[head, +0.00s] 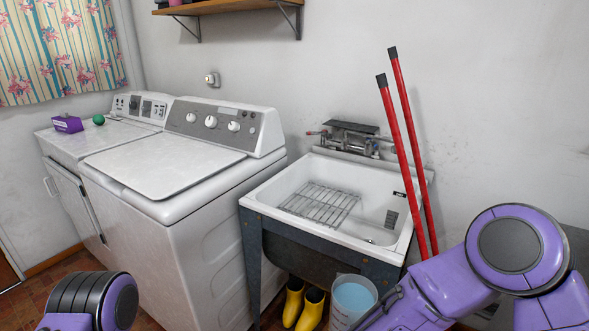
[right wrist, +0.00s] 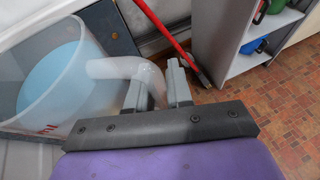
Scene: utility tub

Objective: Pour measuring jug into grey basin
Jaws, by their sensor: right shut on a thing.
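The measuring jug (head: 345,308) is translucent and holds light blue liquid. In the head view it is at the bottom, in front of the utility tub and below its rim. The right wrist view shows the jug (right wrist: 72,85) at the left, with its handle (right wrist: 118,68) reaching to my right gripper (right wrist: 160,90). That gripper is shut on the handle. The white utility tub (head: 265,187) stands on a dark frame, with a wire rack (head: 320,203) inside. I see no separate grey basin. My left gripper is out of view.
Two red poles (head: 408,150) lean by the tub's right side. Yellow boots (head: 303,305) stand beneath it. A white washer (head: 165,170) is at the left. A grey shelf unit (right wrist: 235,40) stands beyond the gripper. Open tiled floor (right wrist: 270,115) lies at right.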

